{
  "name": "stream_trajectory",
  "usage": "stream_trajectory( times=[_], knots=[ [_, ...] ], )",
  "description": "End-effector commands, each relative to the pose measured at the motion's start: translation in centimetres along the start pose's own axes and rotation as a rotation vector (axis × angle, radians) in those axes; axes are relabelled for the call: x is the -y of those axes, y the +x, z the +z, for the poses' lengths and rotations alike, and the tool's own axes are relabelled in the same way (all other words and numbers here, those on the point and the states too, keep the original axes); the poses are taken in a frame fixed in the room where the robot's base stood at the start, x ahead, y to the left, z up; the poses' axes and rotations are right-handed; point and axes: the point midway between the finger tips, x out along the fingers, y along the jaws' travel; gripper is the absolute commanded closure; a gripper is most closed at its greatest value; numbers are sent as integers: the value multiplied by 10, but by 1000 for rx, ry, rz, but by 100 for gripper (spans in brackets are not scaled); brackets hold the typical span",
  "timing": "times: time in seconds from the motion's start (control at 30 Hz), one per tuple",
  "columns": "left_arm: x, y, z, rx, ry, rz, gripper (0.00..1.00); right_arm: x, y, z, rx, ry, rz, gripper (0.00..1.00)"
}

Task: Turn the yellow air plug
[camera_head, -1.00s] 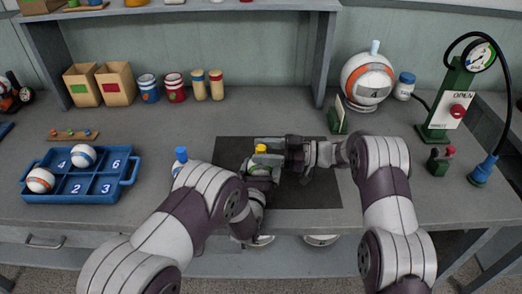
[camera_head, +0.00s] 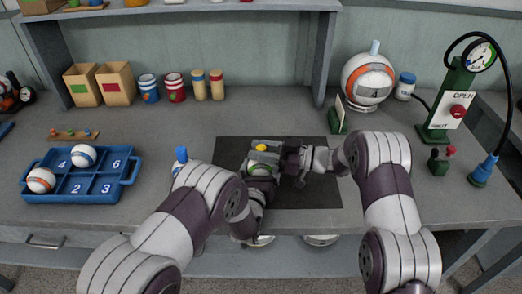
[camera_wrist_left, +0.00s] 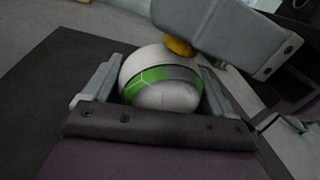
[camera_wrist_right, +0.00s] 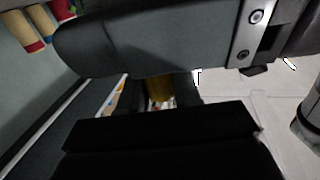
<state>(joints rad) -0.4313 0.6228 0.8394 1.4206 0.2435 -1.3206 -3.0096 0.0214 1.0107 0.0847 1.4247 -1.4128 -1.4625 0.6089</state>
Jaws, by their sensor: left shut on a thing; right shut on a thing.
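The yellow air plug (camera_head: 261,147) sits on top of a white ball with a green band (camera_head: 260,169) above the dark mat. My left gripper (camera_wrist_left: 158,88) is shut around the ball, with one finger on each side. My right gripper (camera_head: 264,148) comes in from the right and is shut on the yellow plug. In the left wrist view, the plug (camera_wrist_left: 180,46) shows under a right finger, partly hidden. In the right wrist view, a grey finger hides much of the plug (camera_wrist_right: 160,88).
A blue tray (camera_head: 130,180) with two balls stands at the left. A blue-capped bottle (camera_head: 181,155) is close to my left arm. A green pump stand (camera_head: 447,105) and a ball on a stand (camera_head: 368,80) are at the right. The dark mat (camera_head: 310,195) is otherwise clear.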

Motion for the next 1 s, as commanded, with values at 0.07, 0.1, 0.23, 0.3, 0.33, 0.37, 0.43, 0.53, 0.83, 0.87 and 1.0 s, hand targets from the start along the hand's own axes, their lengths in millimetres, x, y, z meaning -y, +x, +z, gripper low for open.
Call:
stream_trajectory(
  times=[0.07,0.1,0.23,0.3,0.33,0.37,0.43,0.53,0.83,0.87,1.0],
  knots=[
    [0,0,-1,-2,0,-1,46,1,0,-1,-1,1,53,98],
    [0,0,-1,-2,0,-1,46,0,0,-2,-1,-1,82,98],
    [0,0,-1,-3,1,-1,46,0,0,-2,-2,0,176,98],
    [0,-1,-1,-3,1,-1,46,1,1,-2,-1,0,222,98],
    [0,-1,-1,-3,1,-1,46,1,1,-2,-1,-1,241,98],
    [0,-1,-1,-3,1,-1,46,1,1,-2,-1,-1,259,98],
    [0,-1,-2,-4,2,-1,46,0,1,-2,-2,-2,299,98],
    [0,-1,-2,-5,2,-1,46,0,1,-2,-2,-2,346,98],
    [0,-1,-2,-7,2,-1,46,0,0,-2,-1,-4,419,98],
    [0,-1,-2,-7,2,-1,46,0,0,-2,-1,-5,421,98],
    [0,-1,-3,-8,2,0,46,0,0,-2,-1,-5,425,98]
  ],
)
